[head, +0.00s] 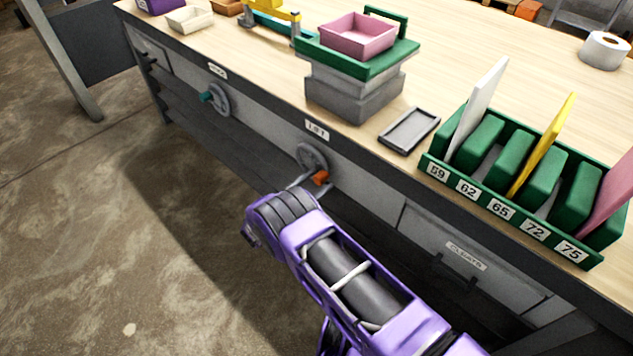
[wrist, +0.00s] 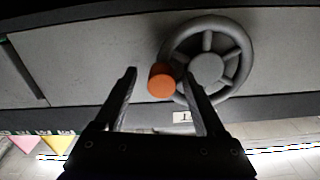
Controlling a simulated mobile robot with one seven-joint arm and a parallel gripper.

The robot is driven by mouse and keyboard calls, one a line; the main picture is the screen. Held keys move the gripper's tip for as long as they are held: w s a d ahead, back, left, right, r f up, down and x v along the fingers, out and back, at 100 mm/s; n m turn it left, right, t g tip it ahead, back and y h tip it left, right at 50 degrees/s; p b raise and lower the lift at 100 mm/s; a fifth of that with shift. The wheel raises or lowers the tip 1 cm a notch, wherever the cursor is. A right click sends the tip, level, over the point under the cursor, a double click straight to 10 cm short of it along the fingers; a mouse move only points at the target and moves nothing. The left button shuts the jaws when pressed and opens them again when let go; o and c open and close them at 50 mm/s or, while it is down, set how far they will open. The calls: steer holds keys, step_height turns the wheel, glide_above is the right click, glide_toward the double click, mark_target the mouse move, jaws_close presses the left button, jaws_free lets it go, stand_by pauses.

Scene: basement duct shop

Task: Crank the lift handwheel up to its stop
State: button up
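The grey spoked handwheel (head: 311,156) with an orange knob (head: 321,178) is on the bench front, under a small white label (head: 317,130). In the wrist view, the handwheel (wrist: 207,68) is right of centre and its orange knob (wrist: 161,82) is at the rim's left side. My gripper (wrist: 160,74) is open, its two fingers on either side of the knob with visible gaps. The right finger overlaps the wheel rim in the picture; contact cannot be told. Above the wheel, a grey lift (head: 352,92) carries a green top (head: 374,68) and a pink bin (head: 357,33).
A second handwheel (head: 218,99) with a teal knob is farther left on the bench front. A grey tray (head: 409,130) and a green numbered rack (head: 513,208) stand on the bench. A drawer (head: 470,262) is at the right. The floor in front is clear.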

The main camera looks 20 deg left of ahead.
steer(key=shift+a+r, duration=0.1)
steer(key=v, duration=1.7)
steer(key=shift+s, duration=0.2)
